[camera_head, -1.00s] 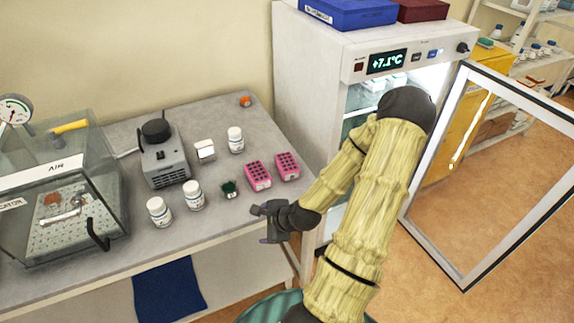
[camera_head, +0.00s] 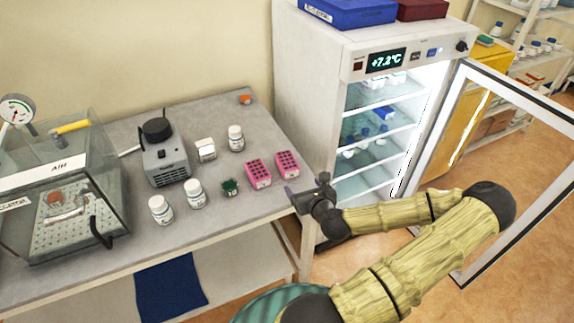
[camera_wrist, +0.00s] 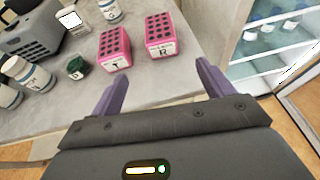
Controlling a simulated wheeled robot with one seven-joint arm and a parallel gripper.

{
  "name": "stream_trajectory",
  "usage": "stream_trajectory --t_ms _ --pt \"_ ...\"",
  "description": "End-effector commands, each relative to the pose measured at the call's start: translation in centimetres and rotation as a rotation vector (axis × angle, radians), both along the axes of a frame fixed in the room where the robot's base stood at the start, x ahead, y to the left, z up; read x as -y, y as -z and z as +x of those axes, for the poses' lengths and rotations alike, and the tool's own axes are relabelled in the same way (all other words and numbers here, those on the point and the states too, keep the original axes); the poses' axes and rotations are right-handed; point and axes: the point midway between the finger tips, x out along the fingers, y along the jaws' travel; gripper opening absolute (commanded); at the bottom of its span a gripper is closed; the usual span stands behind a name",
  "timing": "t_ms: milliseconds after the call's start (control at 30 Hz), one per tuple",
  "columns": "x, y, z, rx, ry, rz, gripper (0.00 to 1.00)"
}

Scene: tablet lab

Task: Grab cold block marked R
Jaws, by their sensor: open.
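Two pink blocks with dark holes stand side by side on the grey table. In the wrist view the right one (camera_wrist: 160,35) carries a label that reads R, and the left one (camera_wrist: 115,49) a label that looks like T. In the head view the R block (camera_head: 287,164) is the right of the pair, and the other block (camera_head: 258,174) is beside it. My gripper (camera_head: 309,190) is near the table's right front edge, close to the R block. In the wrist view my gripper (camera_wrist: 162,84) is open, its purple fingers apart with nothing between them.
A small green item (camera_head: 230,187) and white bottles (camera_head: 195,194) stand left of the blocks. The fridge (camera_head: 310,80) stands right of the table, its glass door (camera_head: 478,170) open. A clear chamber (camera_head: 60,190) fills the table's left end.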

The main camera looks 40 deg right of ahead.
Motion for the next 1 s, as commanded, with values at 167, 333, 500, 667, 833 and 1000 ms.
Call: stream_trajectory --t_ms 167,333,500,667,833,1000 --pt "0.3 0.8 0.6 -0.002 -0.001 -0.006 0.8" --pt "0.6 1.1 1.3 -0.001 -0.002 -0.006 0.8" --pt "0.7 1.4 2.1 -0.001 -0.003 -0.005 0.8" --pt "1.4 1.8 4.5 -0.001 -0.004 0.0 0.8" --pt "2.4 2.9 7.2 -0.001 -0.003 -0.002 0.8" --pt "3.2 3.9 9.6 -0.001 -0.003 -0.001 0.8"
